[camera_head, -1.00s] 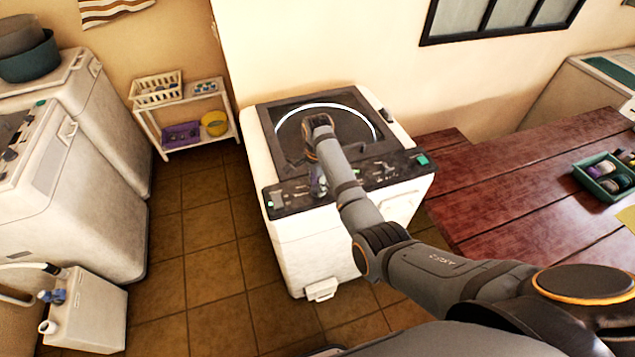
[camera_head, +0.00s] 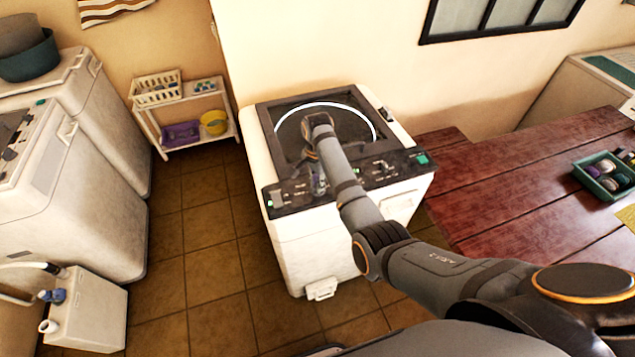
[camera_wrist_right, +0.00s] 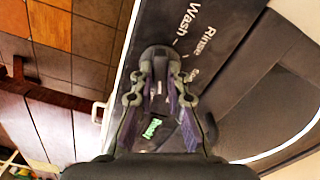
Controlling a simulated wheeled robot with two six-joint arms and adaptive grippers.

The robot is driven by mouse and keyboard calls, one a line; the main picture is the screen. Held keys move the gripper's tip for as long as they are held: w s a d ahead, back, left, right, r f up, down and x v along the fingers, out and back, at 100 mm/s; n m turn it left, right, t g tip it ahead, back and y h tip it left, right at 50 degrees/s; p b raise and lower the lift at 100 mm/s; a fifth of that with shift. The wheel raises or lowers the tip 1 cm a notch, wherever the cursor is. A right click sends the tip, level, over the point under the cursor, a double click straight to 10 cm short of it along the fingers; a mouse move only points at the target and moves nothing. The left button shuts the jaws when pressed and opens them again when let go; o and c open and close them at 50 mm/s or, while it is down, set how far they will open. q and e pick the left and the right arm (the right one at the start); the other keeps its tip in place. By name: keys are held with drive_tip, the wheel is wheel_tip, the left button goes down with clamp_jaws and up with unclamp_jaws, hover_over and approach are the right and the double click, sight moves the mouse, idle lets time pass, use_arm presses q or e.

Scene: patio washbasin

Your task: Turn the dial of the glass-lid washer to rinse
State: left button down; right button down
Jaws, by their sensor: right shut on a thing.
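The glass-lid washer (camera_head: 300,248) is a white machine with a dark round-windowed lid (camera_head: 352,122) and a black control panel (camera_head: 290,195) along its front edge. My right gripper (camera_head: 318,184) reaches down to the middle of this panel. In the right wrist view, my right gripper (camera_wrist_right: 160,74) is shut on the dark dial (camera_wrist_right: 158,53), one finger on each side. The panel beside the dial reads "Wash", "Rinse" and a third label partly hidden by the gripper. The dial's pointer cannot be made out. My left gripper is not in view.
A red-brown wooden table (camera_head: 500,185) with a green tray (camera_head: 583,178) stands right of the washer. Other white washers (camera_head: 60,200) and a white jug (camera_head: 90,310) are at the left. A small shelf (camera_head: 190,150) stands at the back. Tiled floor between is clear.

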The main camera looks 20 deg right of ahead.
drive_tip(key=n, duration=1)
drive_tip(key=shift+n, duration=0.4)
drive_tip(key=n, duration=0.5)
drive_tip(key=shift+n, duration=0.3)
drive_tip(key=n, duration=0.4)
drive_tip(key=shift+w+n, duration=0.1)
drive_tip(key=shift+n, duration=0.6)
drive_tip(key=c, duration=1.3)
unclamp_jaws()
drive_tip(key=shift+c, duration=0.2)
